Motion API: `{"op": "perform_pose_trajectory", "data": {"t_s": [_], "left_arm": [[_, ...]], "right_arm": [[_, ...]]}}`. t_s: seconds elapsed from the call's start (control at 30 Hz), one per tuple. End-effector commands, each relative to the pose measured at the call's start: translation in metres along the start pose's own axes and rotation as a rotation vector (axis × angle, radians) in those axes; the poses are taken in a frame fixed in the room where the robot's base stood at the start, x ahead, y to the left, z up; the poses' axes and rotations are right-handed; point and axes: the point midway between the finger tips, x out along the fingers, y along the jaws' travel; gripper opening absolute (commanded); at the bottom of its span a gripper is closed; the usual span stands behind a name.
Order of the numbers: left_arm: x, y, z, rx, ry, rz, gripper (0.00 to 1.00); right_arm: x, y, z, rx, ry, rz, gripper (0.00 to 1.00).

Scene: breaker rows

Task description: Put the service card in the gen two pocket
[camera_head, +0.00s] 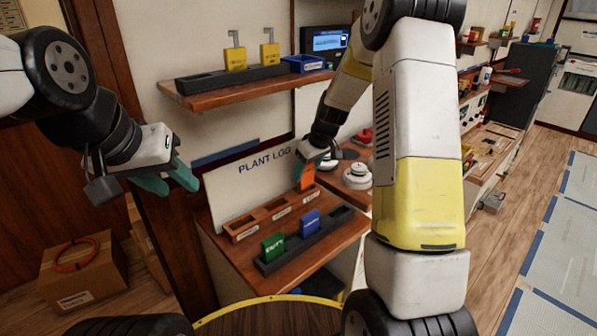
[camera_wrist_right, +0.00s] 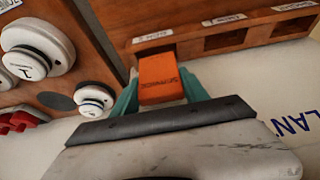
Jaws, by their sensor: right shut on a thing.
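The orange service card (camera_head: 307,177) is upright in my right gripper (camera_head: 312,160). The wrist view shows the card (camera_wrist_right: 160,78) between the teal fingers of that gripper (camera_wrist_right: 162,97). The card is at the right-end pocket of the wooden pocket rack (camera_head: 270,216), which is the leftmost pocket of that rack (camera_wrist_right: 220,40) in the wrist view. I cannot tell whether its lower end is inside the pocket. The pocket labels are too small to read. My left gripper (camera_head: 168,180) is open and empty, in the air left of the white board.
A black slotted rack (camera_head: 328,229) in front holds a green card (camera_head: 272,246) and a blue card (camera_head: 309,222). The PLANT LOG board (camera_head: 228,190) stands behind. Above, a shelf (camera_head: 200,100) carries yellow padlocks (camera_head: 235,59). Round white devices (camera_head: 357,176) are right of the rack.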

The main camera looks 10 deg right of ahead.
Motion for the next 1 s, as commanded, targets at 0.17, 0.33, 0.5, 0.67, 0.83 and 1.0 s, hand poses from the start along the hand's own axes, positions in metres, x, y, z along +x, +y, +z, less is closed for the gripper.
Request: {"op": "perform_pose_trajectory", "data": {"t_s": [0.17,0.33,0.5,0.67,0.83,1.0], "left_arm": [[0.000,0.000,0.000,0.000,0.000,0.000,0.40],[0.000,0.000,0.000,0.000,0.000,0.000,0.40],[0.000,0.000,0.000,0.000,0.000,0.000,0.40],[0.000,0.000,0.000,0.000,0.000,0.000,0.40],[0.000,0.000,0.000,0.000,0.000,0.000,0.40],[0.000,0.000,0.000,0.000,0.000,0.000,0.40]], "right_arm": [[0.022,0.000,0.011,0.003,-0.005,-0.003,0.12],[0.036,0.000,0.011,0.001,-0.001,0.000,0.12],[0.035,0.000,0.011,0.001,-0.001,0.000,0.12],[0.038,0.000,0.013,0.001,-0.002,-0.001,0.56],[0.038,0.000,0.012,0.001,-0.002,-0.001,0.74],[0.038,0.000,0.012,0.001,-0.002,-0.001,0.74]]}}
